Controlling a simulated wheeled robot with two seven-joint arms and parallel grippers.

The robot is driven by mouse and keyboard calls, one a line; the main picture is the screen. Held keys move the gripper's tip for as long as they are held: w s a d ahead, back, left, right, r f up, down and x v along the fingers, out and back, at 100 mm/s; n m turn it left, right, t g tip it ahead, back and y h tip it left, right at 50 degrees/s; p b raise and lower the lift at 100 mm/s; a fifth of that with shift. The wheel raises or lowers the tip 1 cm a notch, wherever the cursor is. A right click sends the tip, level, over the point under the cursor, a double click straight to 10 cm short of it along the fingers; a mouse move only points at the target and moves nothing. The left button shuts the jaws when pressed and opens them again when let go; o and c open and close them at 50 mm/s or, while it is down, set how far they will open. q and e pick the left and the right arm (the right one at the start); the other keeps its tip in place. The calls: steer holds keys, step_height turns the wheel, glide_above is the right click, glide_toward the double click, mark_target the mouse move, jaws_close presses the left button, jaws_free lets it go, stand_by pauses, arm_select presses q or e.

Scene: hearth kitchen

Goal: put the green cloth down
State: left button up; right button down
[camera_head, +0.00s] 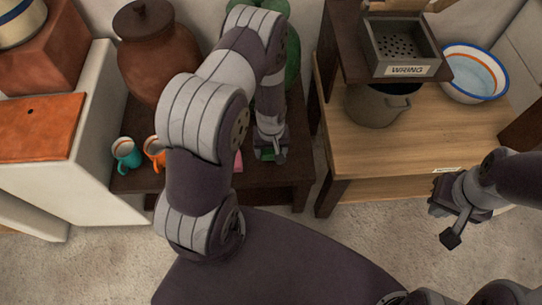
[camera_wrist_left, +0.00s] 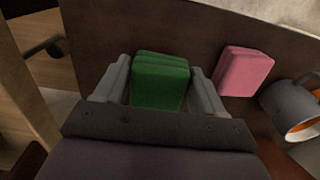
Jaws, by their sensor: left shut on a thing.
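The green cloth (camera_wrist_left: 160,82) is a small folded block between the two fingers of my left gripper (camera_wrist_left: 162,88) in the left wrist view. My left gripper (camera_head: 270,152) is shut on it, over the dark wooden table (camera_head: 272,194) in the head view. Only a bit of the green cloth (camera_head: 268,155) shows there at the fingertips. I cannot tell whether the cloth touches the tabletop. A pink cloth (camera_wrist_left: 243,70) lies to its right in the wrist view; a sliver of it (camera_head: 238,162) shows beside my arm. My right gripper (camera_head: 446,220) is open and empty over the floor.
A teal mug (camera_head: 126,153) and an orange mug (camera_head: 154,152) stand at the table's left. A grey mug (camera_wrist_left: 284,108) is near the pink cloth. A brown jar (camera_head: 150,58) stands behind. The right bench holds a "WRING" box (camera_head: 405,70), a pot (camera_head: 374,108) and a basin (camera_head: 473,98).

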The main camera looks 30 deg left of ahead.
arm_select(q)
steer(key=shift+f+b, duration=0.7)
steer(key=shift+f, duration=1.25)
steer(key=o, duration=1)
step_height(320, 180, up, 12)
steer(key=p, duration=0.4)
step_height(320, 180, up, 7)
steer(key=d+m, duration=0.1)
steer(key=m, duration=0.1)
step_height(320, 180, up, 6)
steer(key=m, duration=0.2)
glide_above(271, 156)
steer(key=d, duration=0.2)
steer(key=s+d+r+m+t, duration=0.1)
steer(key=s+r+m, duration=0.1)
steer(key=s+r, duration=0.3)
steer(key=shift+s+d+r+m, duration=0.3)
steer(key=shift+s+d+r, duration=0.1)
steer(key=shift+s, duration=0.15)
